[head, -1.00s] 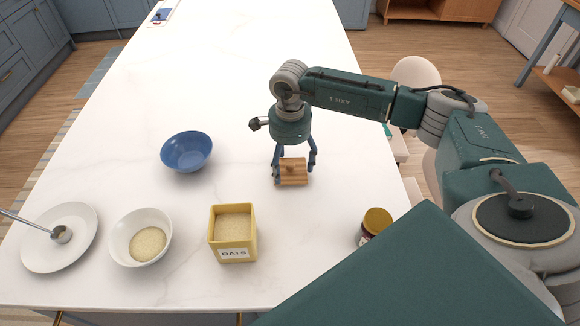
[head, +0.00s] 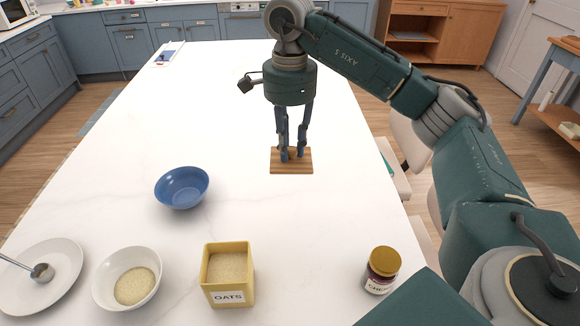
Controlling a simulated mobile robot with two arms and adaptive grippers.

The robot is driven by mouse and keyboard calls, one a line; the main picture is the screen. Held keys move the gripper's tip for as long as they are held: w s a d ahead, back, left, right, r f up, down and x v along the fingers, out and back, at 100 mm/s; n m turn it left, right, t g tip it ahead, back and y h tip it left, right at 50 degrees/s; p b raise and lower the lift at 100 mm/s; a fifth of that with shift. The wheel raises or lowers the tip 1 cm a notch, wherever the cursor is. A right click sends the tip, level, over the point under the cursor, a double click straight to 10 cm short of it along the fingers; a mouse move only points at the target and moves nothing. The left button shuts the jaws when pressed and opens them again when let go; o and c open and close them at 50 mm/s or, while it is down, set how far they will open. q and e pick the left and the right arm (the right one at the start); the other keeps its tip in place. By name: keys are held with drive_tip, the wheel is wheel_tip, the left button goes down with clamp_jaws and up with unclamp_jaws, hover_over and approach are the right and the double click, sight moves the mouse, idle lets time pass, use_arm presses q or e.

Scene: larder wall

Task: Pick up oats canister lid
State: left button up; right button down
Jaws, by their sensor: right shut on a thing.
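The oats canister lid (head: 291,167) is a flat square of striped wood at the middle of the white worktop. My right gripper (head: 292,155) points down over it, with its fingers shut on the lid's top; the grasped part is mostly hidden between the fingers. I cannot tell whether the lid is clear of the worktop. The yellow oats canister (head: 228,275), labelled OATS, stands open nearer me and to the left, filled with pale oats. My left gripper is not in view.
A blue bowl (head: 182,188) stands left of the lid. A white bowl (head: 127,279) with oats and a white plate (head: 40,278) with a scoop (head: 41,272) are at the left. A gold-lidded jar (head: 381,270) stands at the right.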

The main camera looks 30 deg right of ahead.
drive_tip(key=shift+r, duration=0.6)
drive_tip(key=c, duration=0.5)
unclamp_jaws()
